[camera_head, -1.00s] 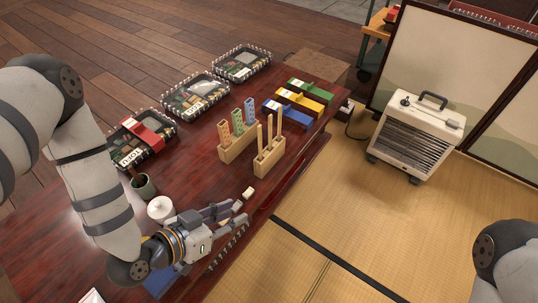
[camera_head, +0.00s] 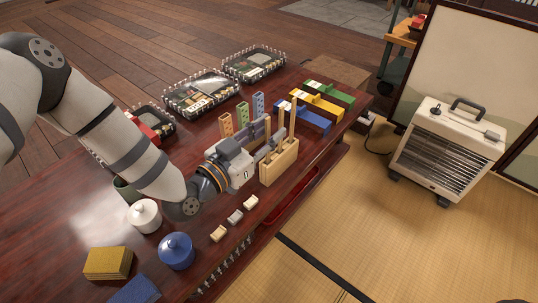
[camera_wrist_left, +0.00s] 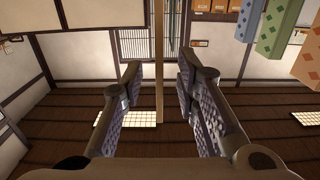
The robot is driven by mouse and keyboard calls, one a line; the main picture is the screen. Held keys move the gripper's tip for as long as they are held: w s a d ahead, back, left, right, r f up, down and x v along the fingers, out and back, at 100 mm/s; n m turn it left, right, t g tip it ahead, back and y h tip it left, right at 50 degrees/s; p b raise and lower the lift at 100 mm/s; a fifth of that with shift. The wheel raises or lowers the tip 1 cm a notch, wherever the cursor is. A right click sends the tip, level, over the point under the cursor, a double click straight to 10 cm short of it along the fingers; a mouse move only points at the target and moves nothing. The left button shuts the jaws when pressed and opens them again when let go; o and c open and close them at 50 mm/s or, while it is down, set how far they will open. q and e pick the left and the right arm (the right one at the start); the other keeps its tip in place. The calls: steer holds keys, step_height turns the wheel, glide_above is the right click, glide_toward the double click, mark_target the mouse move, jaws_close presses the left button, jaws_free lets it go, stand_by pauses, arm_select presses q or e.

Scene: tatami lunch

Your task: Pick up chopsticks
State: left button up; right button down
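Pale wooden chopsticks (camera_head: 292,118) stand upright in a light wooden holder (camera_head: 281,167) near the table's right edge. My left gripper (camera_head: 268,146) is at the holder, level with the sticks above its top. In the left wrist view the gripper (camera_wrist_left: 159,92) is open, with a finger on each side of one upright stick (camera_wrist_left: 158,55). Gaps show between the stick and both fingers. The gripper partly hides the holder's left side and the sticks there. My right gripper is not in view.
Patterned sleeves (camera_head: 258,104) stand behind the gripper. Coloured boxes (camera_head: 310,118) lie beyond the holder. Small rests (camera_head: 235,216), a white lidded pot (camera_head: 144,216) and a blue one (camera_head: 176,252) stand nearer. Clear tatami and a heater (camera_head: 450,150) are at the right.

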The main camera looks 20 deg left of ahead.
arm_select(q)
steer(key=shift+r, duration=0.1)
jaws_close()
